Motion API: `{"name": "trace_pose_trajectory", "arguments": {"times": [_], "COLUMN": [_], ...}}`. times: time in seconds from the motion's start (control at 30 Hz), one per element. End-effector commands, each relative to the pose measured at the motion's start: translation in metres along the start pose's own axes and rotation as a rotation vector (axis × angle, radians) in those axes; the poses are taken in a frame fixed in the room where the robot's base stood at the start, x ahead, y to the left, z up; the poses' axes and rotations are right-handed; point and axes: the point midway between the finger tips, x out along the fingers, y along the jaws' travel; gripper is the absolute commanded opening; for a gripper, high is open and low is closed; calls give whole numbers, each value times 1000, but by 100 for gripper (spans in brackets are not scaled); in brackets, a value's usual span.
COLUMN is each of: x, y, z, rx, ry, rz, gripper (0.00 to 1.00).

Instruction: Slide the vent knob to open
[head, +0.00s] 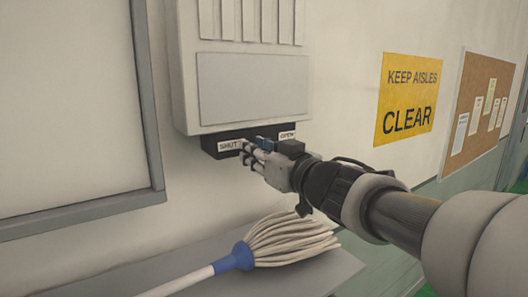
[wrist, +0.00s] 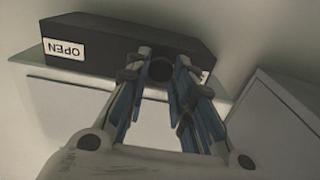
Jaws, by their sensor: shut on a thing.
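The vent slide is a black bar (head: 262,134) under a pale wall vent. A SHUT label (head: 230,144) is at its left end and an OPEN label (head: 287,135) at its right end. My gripper (head: 246,152) is at the bar, just right of the SHUT label. In the wrist view the dark round knob (wrist: 160,68) sits between my blue-padded fingertips, and my gripper is shut on it. There the OPEN label (wrist: 66,49) is upside down at the left, and the other label is mostly hidden behind a finger. In the head view my fingers hide the knob.
The pale louvred vent (head: 252,88) is above the bar. A mop with a blue collar (head: 236,257) lies on a grey shelf (head: 300,284) below my arm. A yellow sign (head: 408,97) and a cork board (head: 480,112) hang at the right. A framed panel (head: 70,100) is at the left.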

Motion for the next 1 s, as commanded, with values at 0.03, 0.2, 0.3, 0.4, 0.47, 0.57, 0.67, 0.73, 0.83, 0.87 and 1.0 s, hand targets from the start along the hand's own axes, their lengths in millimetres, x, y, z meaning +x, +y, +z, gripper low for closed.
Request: {"name": "trace_pose_trajectory", "arguments": {"times": [0.03, 0.2, 0.3, 0.4, 0.47, 0.57, 0.67, 0.73, 0.83, 0.87, 1.0], "x": [0, 0, 0, 0, 0, 1, 1, 0, 1, 1, 0], "y": [0, 0, 0, 0, 2, 15, 37, 53, 71, 75, 85], "z": [0, 0, 0, 0, 0, -2, -4, -4, -4, -4, -1], "rx": [0, 0, 0, 0, 0, 1, 3, 3, 1, 1, 1], "ry": [0, 0, 0, 0, -1, -5, -6, -5, -3, -3, -1], "rz": [0, 0, 0, 0, 1, 4, 7, 7, 6, 4, 2], "gripper": [1, 0, 0, 0, 0, 0, 0, 0, 0, 0, 0]}}
